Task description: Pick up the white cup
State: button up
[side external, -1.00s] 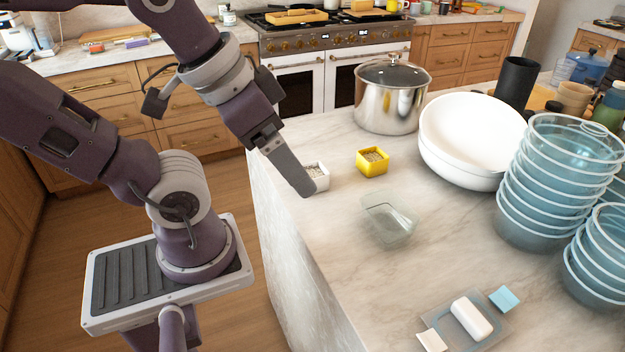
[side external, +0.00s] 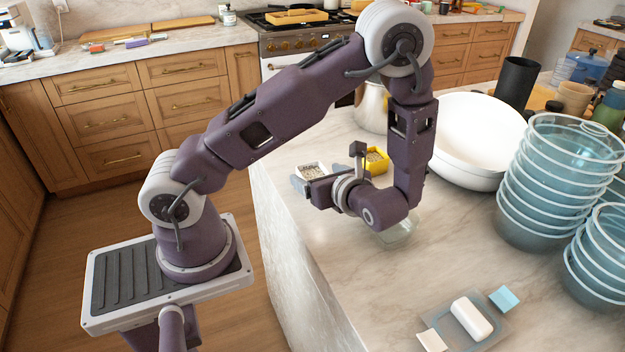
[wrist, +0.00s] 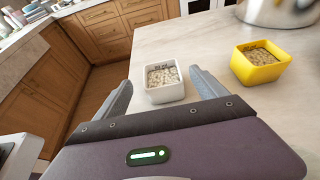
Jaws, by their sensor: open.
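The white cup (wrist: 165,92) is a small square cup filled with pale grains. It stands upright on the marble counter near its left edge. In the side view the cup (side external: 312,168) is partly hidden by my gripper (side external: 302,180). In the wrist view my gripper (wrist: 160,77) is open, with one grey finger to each side of the cup. There are gaps between the fingers and the cup walls, and nothing is held. I cannot tell exactly how far down the fingers reach beside the cup.
A yellow cup (side external: 377,165) with similar contents stands close to the right. A clear dish (side external: 398,235) lies under my wrist. White bowls (side external: 475,135) and stacked blue tubs (side external: 555,180) fill the right.

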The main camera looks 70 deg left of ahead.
aim_at(308, 169)
jog(key=x, duration=0.5)
jog(key=shift+w+d+f, duration=0.1)
jog(key=shift+w+f, duration=0.05)
jog(key=c, duration=1.5)
notch_tip(308, 169, up, 10)
